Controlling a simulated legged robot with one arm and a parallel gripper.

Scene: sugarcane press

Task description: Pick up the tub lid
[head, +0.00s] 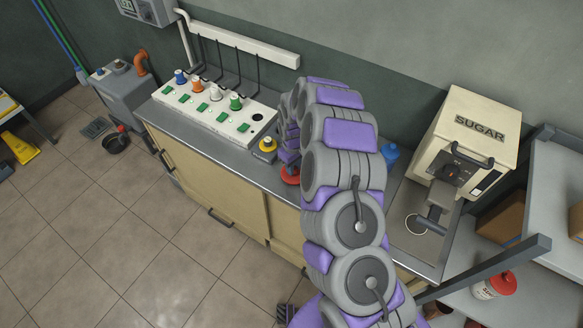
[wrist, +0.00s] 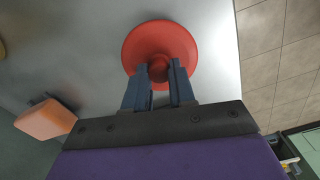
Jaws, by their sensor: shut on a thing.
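The tub lid is a round red disc with a knob in its middle. In the wrist view the lid (wrist: 160,40) lies at or just above the grey counter top; I cannot tell whether it touches. My gripper (wrist: 161,72) has its two dark fingers on either side of the knob and is shut on it. In the head view the lid (head: 290,178) shows as a small red patch beside my arm, at the counter's front edge. My arm hides part of it, and my fingers are not clear there.
A white panel (head: 215,112) with coloured knobs stands on the counter (head: 180,115) to the left. A yellow-topped item (head: 267,147) is close to the lid. A blue container (head: 390,154) and the SUGAR machine (head: 475,135) are to the right. The tiled floor (head: 150,230) in front is open.

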